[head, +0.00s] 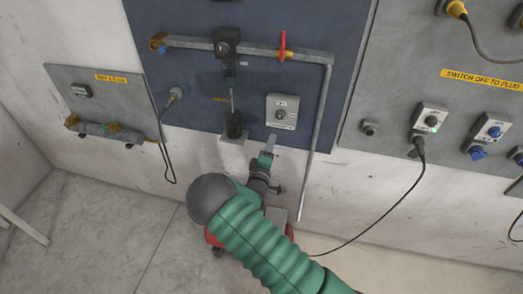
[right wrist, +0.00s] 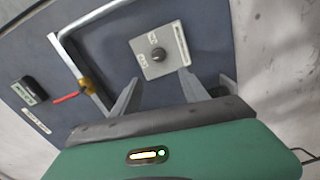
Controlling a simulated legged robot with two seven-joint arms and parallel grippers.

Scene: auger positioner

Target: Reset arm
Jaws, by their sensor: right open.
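A grey control box (head: 282,112) with a dark round knob is fixed on the dark blue panel (head: 345,25). It also shows in the right wrist view, with its knob (right wrist: 158,57) facing me. My right gripper (head: 270,143) is just below the box in the head view, apart from it as far as I can tell. In the right wrist view my right gripper (right wrist: 160,78) has its fingers spread, with nothing between them, and the knob lies beyond the gap. My left gripper is not in view.
A pipe (head: 190,42) with a red-handled valve (head: 283,45) and a black positioner unit (head: 227,40) runs above the box, then down its right side. A rod leads down to a black cylinder (head: 233,125). Grey panels with sockets and a hanging cable (head: 398,200) are at right.

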